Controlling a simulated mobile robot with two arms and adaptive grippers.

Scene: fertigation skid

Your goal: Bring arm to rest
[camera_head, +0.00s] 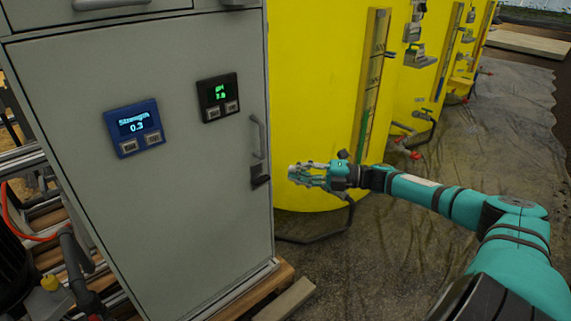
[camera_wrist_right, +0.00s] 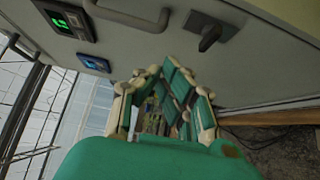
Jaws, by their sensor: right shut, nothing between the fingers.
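My right arm comes in from the lower right in the head view. It is bent, and its gripper (camera_head: 296,174) points left toward the grey cabinet (camera_head: 190,210). The gripper is shut and empty, beside the cabinet door's handle and latch (camera_head: 260,181) and in front of a yellow tank. In the right wrist view the fingers (camera_wrist_right: 160,80) converge just below the door handle (camera_wrist_right: 135,16) and the dark latch (camera_wrist_right: 208,36). Whether they touch the door is hard to tell. My left gripper is not in view.
The cabinet carries a blue "Strength" display (camera_head: 135,127) reading 0.3 and a black display (camera_head: 218,97) with green digits. Yellow tanks (camera_head: 310,90) with valves line the back. A wooden beam (camera_head: 285,300) lies at the cabinet's foot. Wet floor (camera_head: 490,130) is open at right.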

